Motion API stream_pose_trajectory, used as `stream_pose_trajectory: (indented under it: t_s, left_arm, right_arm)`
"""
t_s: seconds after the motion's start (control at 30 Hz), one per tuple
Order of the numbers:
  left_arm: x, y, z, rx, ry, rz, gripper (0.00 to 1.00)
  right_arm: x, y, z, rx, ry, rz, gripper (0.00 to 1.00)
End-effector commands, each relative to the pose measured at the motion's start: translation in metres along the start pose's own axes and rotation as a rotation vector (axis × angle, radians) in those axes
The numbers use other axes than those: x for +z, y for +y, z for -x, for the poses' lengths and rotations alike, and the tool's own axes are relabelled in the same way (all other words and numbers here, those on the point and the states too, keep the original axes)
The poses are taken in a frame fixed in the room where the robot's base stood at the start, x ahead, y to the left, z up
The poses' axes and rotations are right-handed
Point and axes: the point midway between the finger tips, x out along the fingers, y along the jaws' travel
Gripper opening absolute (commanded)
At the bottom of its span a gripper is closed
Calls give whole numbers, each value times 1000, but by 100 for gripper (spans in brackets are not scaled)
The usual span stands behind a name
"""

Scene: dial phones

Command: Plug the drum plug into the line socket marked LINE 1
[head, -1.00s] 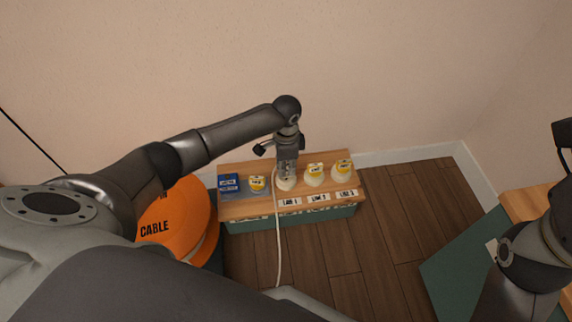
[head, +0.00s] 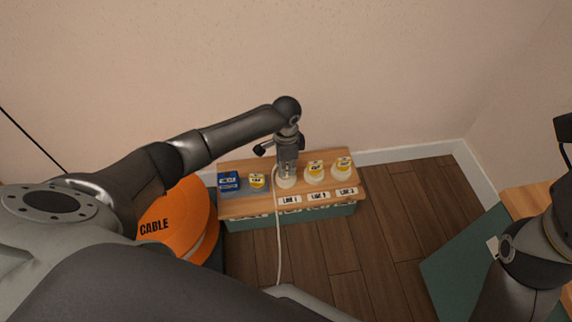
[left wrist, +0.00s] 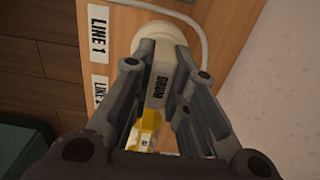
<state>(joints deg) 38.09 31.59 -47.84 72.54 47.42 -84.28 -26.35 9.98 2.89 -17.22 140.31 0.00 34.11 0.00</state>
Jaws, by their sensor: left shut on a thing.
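My left gripper (head: 287,176) points down over the wooden bench, above the label LINE 1 (head: 289,199). In the left wrist view my left gripper (left wrist: 168,70) is shut on the drum plug (left wrist: 156,85), a pale body marked DRUM with a white cable. A round white socket (left wrist: 160,30) shows directly beyond the plug, by the LINE 1 label. The plug is at this socket; I cannot tell how deep it sits. The fingers hide much of both. My right gripper is not in view; only part of my right arm shows at the right edge.
Two white sockets with yellow-labelled plugs (head: 315,170) (head: 343,166) stand to the right on the bench (head: 240,207). A blue box (head: 229,181) and another yellow-labelled piece (head: 257,182) stand left. The orange CABLE drum (head: 178,222) is beside the bench; the white cable (head: 278,245) hangs in front.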

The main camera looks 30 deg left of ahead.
Motion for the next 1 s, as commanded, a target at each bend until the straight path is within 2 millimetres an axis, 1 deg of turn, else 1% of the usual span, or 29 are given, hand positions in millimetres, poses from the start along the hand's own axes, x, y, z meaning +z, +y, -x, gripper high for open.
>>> stream_pose_trajectory:
  t_s: [0.13,0.17,0.33,0.57,0.67,0.7,0.93,1.0]
  left_arm:
    - [1,1,-5,1,-2,0,0]
    - [1,1,-4,1,-2,0,18]
    - [1,1,-4,1,-2,-1,40]
    - [0,1,-4,1,-1,0,41]
    - [1,0,-4,1,-1,0,28]
    - [0,0,-4,1,-1,0,26]
    - [0,0,-3,1,-1,0,26]
    - [0,0,0,1,-1,0,26]
  right_arm:
    - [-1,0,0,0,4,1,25]
    - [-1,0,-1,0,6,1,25]
    - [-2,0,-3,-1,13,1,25]
    - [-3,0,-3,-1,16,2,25]
    - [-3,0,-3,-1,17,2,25]
    - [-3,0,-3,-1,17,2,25]
    - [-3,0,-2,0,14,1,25]
    - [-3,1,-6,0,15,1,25]
